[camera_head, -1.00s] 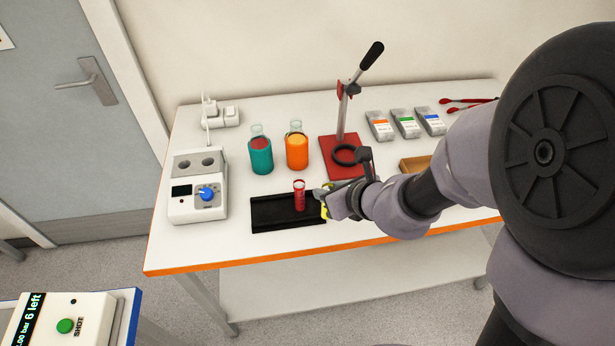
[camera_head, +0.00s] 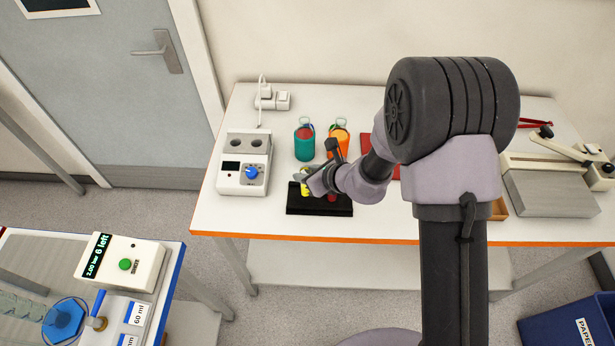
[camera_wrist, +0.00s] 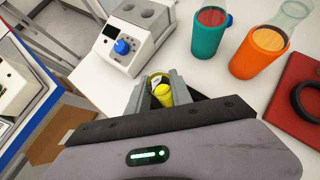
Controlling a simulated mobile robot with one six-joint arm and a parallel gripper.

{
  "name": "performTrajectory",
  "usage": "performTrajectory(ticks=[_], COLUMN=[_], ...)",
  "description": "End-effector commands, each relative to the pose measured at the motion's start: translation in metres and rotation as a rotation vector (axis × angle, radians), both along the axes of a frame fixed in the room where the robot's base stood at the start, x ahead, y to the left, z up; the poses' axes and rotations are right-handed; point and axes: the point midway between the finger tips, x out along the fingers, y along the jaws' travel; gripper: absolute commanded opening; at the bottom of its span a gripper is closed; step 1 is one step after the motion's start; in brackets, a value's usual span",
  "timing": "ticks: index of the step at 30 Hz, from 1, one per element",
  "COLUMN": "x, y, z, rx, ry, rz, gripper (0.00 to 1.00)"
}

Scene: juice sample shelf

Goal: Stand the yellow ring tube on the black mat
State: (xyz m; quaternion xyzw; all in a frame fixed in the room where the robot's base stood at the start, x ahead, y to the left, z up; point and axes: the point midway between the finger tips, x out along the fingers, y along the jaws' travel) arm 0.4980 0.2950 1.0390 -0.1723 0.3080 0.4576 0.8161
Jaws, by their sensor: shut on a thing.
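The yellow ring tube (camera_head: 305,190) is between the jaws of my gripper (camera_head: 303,180), over the left part of the black mat (camera_head: 299,208). In the wrist view the tube (camera_wrist: 164,95) shows its yellow ring and open top between the two grey fingers. I cannot tell whether its base touches the mat. A red tube (camera_head: 332,197) is on the mat to the right, partly hidden by my gripper. In the wrist view my gripper and its dark plate hide most of the mat.
A white device with a blue knob (camera_head: 246,165) stands left of the mat. A teal bottle (camera_head: 304,143) and an orange bottle (camera_head: 339,140) stand behind it. The red stand base (camera_head: 394,170) is partly behind my arm. The table's front left corner is clear.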

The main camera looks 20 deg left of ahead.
Motion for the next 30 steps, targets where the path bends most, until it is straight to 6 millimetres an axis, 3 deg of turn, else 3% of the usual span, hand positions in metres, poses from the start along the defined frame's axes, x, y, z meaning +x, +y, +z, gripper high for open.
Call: performTrajectory(ticks=[3, 9, 18, 19, 22, 30], x=[0.01, 0.01, 0.01, 0.01, 0.01, 0.01], y=[0.001, 0.001, 0.001, 0.001, 0.001, 0.001], z=[-0.005, -0.038, -0.04, -0.04, -0.039, -0.038], rx=[0.0, 0.001, 0.001, 0.0, 0.0, 0.0], ry=[0.001, 0.001, -0.001, -0.001, -0.001, -0.001], rz=[-0.001, -0.001, -0.001, -0.001, -0.001, -0.001], gripper=[0.0, 0.0, 0.0, 0.28, 0.48, 0.48])
